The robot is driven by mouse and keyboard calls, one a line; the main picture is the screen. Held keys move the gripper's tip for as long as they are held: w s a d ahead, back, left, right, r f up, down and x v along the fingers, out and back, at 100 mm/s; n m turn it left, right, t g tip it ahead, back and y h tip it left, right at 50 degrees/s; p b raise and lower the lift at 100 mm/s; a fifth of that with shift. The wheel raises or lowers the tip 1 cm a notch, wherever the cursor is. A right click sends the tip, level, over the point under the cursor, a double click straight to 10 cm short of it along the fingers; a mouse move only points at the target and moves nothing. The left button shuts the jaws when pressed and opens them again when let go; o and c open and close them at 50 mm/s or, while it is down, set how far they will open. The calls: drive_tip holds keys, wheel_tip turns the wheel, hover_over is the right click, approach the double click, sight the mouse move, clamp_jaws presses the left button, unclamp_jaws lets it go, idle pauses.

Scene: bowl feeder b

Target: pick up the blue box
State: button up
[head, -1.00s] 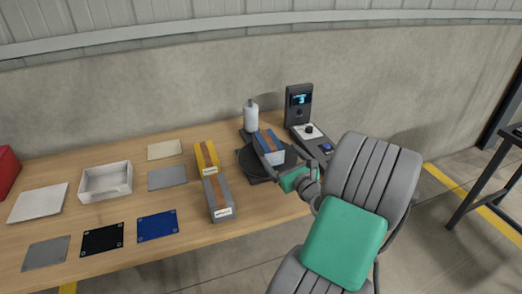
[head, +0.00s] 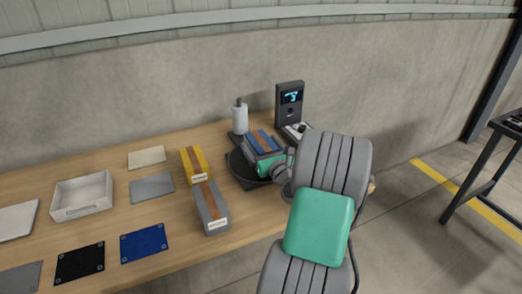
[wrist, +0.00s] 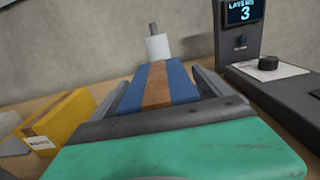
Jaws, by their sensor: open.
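The blue box (head: 260,141), with a brown stripe along its top, sits on the dark round turntable (head: 237,171) at the right of the table. In the wrist view the blue box (wrist: 158,86) lies straight ahead between my two fingers. My gripper (head: 262,149) is open, with one finger along each side of the box. My green gripper body hides the near end of the box. I cannot tell whether the fingers touch its sides.
A yellow box (head: 194,166) and a grey box (head: 210,208) stand left of the turntable. A white bottle (head: 239,117) is behind it, and a dark device with a lit screen (head: 289,103) stands at the back right. A white tray (head: 82,195) is farther left.

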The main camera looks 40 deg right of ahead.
drive_tip(key=shift+c, duration=0.6)
clamp_jaws()
idle(0.3)
